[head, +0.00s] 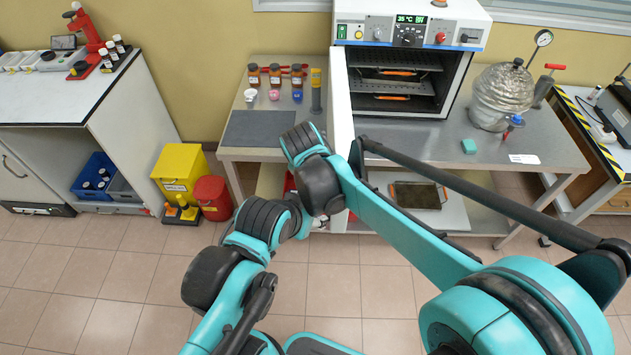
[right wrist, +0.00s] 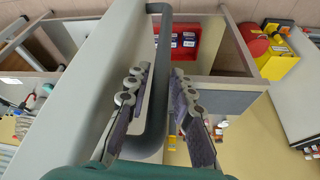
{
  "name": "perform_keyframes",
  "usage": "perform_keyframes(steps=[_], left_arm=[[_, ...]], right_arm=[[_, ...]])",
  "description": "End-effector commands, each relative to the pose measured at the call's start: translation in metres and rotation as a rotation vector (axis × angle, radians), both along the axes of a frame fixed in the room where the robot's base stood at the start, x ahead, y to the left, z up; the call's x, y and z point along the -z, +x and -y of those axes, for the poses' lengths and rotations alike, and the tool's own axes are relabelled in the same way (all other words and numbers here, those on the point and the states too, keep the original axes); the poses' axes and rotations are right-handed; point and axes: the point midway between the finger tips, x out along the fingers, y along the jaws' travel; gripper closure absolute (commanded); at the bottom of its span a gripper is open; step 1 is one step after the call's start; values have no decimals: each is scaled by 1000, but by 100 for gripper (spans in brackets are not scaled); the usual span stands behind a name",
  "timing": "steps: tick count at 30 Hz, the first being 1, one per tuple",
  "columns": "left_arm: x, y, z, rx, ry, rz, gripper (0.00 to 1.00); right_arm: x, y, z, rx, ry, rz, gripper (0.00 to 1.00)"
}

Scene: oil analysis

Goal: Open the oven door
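The oven (head: 408,40) stands on the grey metal bench in the head view. Its white door (head: 341,100) is swung wide open toward me at its left side, seen nearly edge-on, and the dark chamber with racks (head: 395,85) is exposed. In the right wrist view the pale door panel (right wrist: 85,85) fills the left half, with its dark grey bar handle (right wrist: 157,100) upright in the middle. My right gripper (right wrist: 161,80) is open around the handle, one finger on each side, with narrow gaps visible. Its fingers are hidden in the head view. My left gripper is not visible.
Brown bottles (head: 275,75) and small cups stand on the bench left of the door. A silver vessel (head: 503,95) stands right of the oven. A yellow bin (head: 180,170) and red bin (head: 212,197) are on the floor at left. Floor is clear in front of the left cabinet.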

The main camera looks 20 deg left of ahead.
Motion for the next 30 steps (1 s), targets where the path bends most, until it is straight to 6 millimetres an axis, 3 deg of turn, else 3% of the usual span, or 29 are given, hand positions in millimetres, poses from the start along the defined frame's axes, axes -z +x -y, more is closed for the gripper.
perform_keyframes(steps=[9,13,24,30], left_arm=[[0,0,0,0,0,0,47],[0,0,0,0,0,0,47],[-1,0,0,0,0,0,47],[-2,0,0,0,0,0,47]], right_arm=[[0,-2,0,-1,-1,-5,63],[-8,-2,0,-1,-1,-5,63],[-79,2,0,-2,-3,3,63],[-100,4,1,-2,-3,3,63]])
